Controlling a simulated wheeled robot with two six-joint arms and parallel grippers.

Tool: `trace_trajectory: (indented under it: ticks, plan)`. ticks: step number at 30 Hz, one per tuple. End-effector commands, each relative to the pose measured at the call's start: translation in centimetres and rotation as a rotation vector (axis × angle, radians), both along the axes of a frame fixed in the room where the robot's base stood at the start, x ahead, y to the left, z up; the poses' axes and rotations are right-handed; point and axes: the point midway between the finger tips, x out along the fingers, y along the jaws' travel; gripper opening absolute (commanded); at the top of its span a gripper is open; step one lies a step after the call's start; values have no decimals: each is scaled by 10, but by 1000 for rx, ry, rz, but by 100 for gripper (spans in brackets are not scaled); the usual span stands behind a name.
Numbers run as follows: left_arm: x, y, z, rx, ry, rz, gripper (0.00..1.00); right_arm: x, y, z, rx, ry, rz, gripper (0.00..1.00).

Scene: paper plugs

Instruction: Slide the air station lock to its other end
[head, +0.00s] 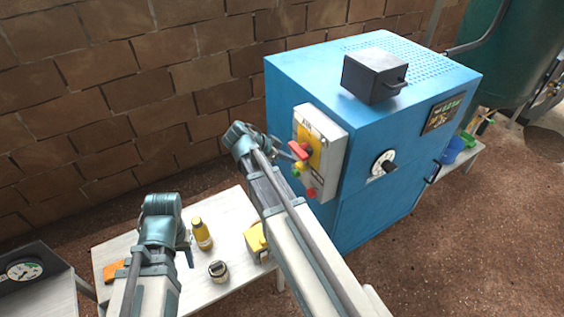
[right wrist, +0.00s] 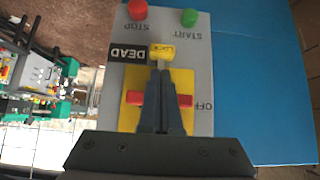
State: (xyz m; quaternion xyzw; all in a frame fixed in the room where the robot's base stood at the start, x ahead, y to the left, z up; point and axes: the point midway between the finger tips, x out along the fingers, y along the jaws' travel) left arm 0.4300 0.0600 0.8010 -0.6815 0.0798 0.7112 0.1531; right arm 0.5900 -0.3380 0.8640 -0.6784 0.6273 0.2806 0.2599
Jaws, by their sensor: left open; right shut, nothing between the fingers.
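The air station panel (head: 335,165) is a grey box on the side of the blue cabinet; in the right wrist view (right wrist: 200,65) it appears upside down. Its yellow lock (right wrist: 161,52), marked LOCK, sits beside a black DEAD label (right wrist: 127,54). A red handle (right wrist: 184,101) crosses the yellow plate (right wrist: 133,83), its middle hidden behind my right fingers. My right gripper (right wrist: 161,73) is shut and empty, its tips just short of the lock; I cannot tell whether they touch it. My left gripper (head: 189,257) is open over the white table, away from the panel.
A red STOP button (right wrist: 138,9) and green START button (right wrist: 188,17) are near the lock. The blue cabinet (head: 385,215) has a dark box (head: 372,78) on top. The white table (head: 229,205) holds a yellow bottle (head: 202,234) and a jar (head: 218,271).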

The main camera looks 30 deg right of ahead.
Motion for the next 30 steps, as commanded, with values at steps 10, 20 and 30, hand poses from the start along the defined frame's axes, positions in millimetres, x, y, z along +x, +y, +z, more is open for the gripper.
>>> trace_trajectory:
  ticks: [10,20,30]
  plan:
    - [0,0,-32,0,0,0,47,2,-29,-32,1,0,0,0]
    - [0,0,-33,0,0,0,47,3,-33,-33,1,1,1,0]
    - [0,0,-49,0,0,0,47,3,-33,-49,1,1,1,0]
